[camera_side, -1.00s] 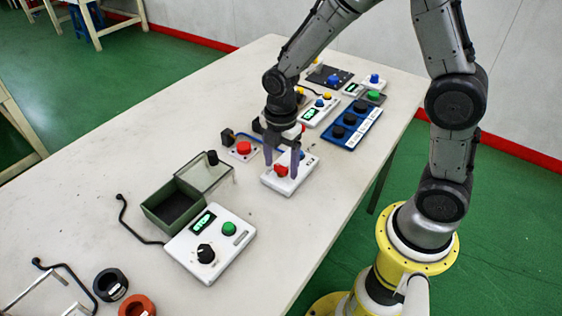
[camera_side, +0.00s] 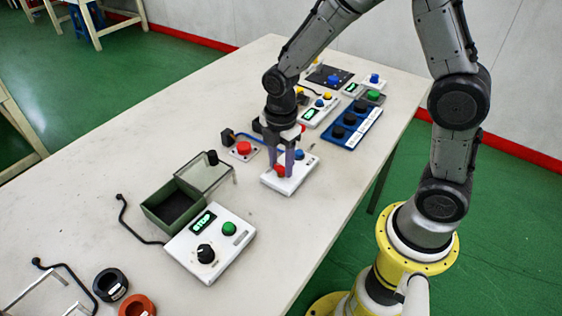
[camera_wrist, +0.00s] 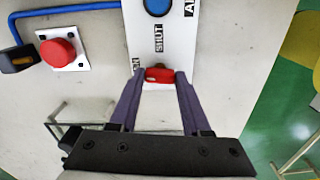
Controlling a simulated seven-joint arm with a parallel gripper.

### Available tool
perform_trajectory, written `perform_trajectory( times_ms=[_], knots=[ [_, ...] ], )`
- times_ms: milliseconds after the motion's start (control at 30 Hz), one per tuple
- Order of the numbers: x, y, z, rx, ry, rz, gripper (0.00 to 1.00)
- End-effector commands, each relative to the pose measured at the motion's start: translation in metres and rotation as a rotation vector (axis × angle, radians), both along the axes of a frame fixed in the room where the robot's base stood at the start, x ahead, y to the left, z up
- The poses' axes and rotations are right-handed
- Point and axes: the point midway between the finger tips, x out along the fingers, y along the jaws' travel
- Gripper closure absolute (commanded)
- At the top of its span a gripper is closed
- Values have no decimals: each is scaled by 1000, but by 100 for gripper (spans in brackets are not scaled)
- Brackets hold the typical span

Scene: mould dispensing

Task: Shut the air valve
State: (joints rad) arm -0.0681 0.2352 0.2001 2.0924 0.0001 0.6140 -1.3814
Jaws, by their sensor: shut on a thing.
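The air valve is a white plate (camera_side: 272,184) on the table with a small red handle (camera_side: 279,171) and a round blue part (camera_side: 299,155) behind it. In the wrist view the red handle (camera_wrist: 159,75) sits between my fingertips. The plate (camera_wrist: 165,58) there carries the label SHUT beside the handle, AIR farther up at the right, and another label partly hidden by my left finger. The blue part (camera_wrist: 158,4) is cut by the top edge. My gripper (camera_side: 283,170), pointing down, is shut on the red handle; its fingers (camera_wrist: 160,76) touch it on both sides.
A red button on a small plate (camera_side: 244,149) stands left of the valve, with a blue hose and dark block. A control box (camera_side: 240,238) with a display, black knob and green button is in front, beside a green open bin (camera_side: 158,222). A blue panel with black knobs (camera_side: 341,140) stands behind right.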

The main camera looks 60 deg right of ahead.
Motion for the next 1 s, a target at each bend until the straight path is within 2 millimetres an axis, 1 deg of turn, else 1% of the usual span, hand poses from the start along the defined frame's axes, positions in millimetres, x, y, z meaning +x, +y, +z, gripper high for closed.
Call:
perform_trajectory(
  times_ms=[1000],
  knots=[
    [0, 0, 1, 0, -1, -937, 100]
  ],
)
